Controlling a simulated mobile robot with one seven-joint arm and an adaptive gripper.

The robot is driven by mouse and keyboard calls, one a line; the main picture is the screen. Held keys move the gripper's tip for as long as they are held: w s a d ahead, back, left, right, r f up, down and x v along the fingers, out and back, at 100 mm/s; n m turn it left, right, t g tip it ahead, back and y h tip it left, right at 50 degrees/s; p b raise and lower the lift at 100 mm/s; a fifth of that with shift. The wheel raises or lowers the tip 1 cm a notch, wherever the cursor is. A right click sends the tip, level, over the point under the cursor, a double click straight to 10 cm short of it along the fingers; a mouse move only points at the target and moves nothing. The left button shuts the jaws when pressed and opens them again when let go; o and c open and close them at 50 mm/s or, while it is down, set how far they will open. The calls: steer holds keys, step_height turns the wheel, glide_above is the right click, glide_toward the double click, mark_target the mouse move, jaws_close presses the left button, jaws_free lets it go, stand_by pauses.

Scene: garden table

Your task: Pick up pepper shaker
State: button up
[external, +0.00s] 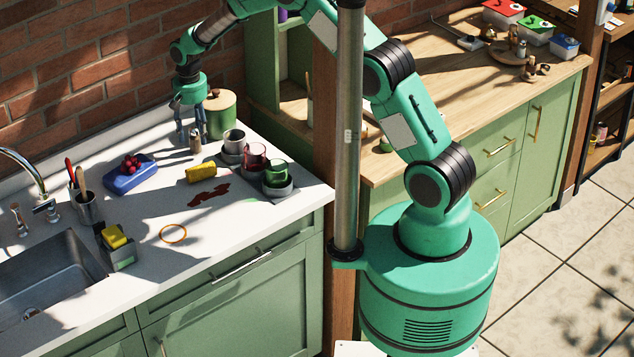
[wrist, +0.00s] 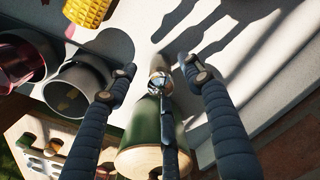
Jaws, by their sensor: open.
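A small shaker (external: 195,142), which I take for the pepper shaker, stands on the white counter near the back wall. It is brownish in the external view. In the wrist view a shiny metal-topped piece (wrist: 158,82), apparently the shaker's top, shows between my fingers. My gripper (external: 190,138) points down at the shaker with its fingers spread. The open fingers also show in the wrist view (wrist: 157,70), one on either side of that top and one dark finger in the middle. The shaker's body is largely hidden there, and I cannot tell whether any finger touches it.
A green canister with a wooden lid (external: 220,118) stands close behind the shaker. A grey cup (external: 233,139), a red glass (external: 254,155) and a green cup (external: 275,172) are to the right.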

steer(key=shift+c, duration=0.3)
jaws_close()
step_height(320, 180, up, 18)
steer(key=p, duration=0.1)
stand_by(0.7)
stand_by(0.5)
